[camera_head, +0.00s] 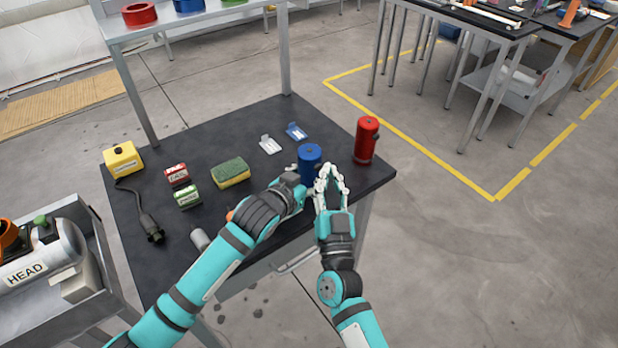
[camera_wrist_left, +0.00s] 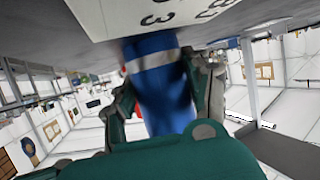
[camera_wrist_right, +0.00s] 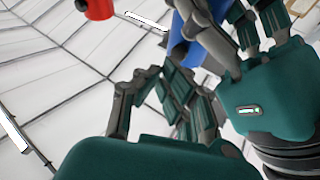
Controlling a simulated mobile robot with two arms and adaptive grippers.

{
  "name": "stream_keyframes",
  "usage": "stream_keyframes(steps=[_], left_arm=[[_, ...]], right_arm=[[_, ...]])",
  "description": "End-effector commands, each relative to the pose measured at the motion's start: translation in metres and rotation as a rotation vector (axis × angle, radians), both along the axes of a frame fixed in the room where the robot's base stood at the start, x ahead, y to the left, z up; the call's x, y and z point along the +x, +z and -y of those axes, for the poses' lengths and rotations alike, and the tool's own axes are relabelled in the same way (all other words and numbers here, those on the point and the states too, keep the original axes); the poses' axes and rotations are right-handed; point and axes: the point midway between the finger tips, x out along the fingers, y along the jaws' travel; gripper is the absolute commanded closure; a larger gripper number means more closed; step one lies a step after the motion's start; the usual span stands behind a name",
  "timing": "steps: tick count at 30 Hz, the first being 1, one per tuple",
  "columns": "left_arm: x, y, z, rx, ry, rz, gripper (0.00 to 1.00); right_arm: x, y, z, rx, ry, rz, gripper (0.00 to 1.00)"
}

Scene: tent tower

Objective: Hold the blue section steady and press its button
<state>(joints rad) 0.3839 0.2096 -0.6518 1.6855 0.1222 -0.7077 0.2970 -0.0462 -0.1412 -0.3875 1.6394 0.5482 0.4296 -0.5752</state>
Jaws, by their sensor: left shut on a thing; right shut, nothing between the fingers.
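The blue section (camera_head: 310,158) is an upright cylinder near the front right of the dark table, with a small dark spot on top; I cannot tell if that is its button. My left gripper (camera_head: 299,186) is shut on it from the front left. In the left wrist view the blue section (camera_wrist_left: 158,85), with a pale band, sits between the fingers. My right gripper (camera_head: 329,182) is shut and empty, just right of and in front of the blue section. In the right wrist view, its fingers (camera_wrist_right: 177,97) are below the blue section (camera_wrist_right: 178,42), partly hidden by my left gripper.
A red cylinder (camera_head: 366,140) stands right of the blue section. A small blue plate (camera_head: 297,131) and a white plate (camera_head: 270,145) lie behind it. A sponge (camera_head: 231,173), small boxes (camera_head: 187,195) and a yellow box (camera_head: 123,159) are to the left. The table's back middle is clear.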

Motion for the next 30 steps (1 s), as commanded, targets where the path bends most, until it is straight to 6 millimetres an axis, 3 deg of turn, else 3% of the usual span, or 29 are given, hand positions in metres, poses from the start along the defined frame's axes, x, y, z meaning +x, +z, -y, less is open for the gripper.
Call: stream_keyframes(steps=[30], left_arm=[[-0.0006, 0.0000, 0.0008, -0.001, -0.002, 0.000, 1.00]], right_arm=[[0.0083, -0.0003, -0.0058, 0.000, 0.000, -0.001, 1.00]])
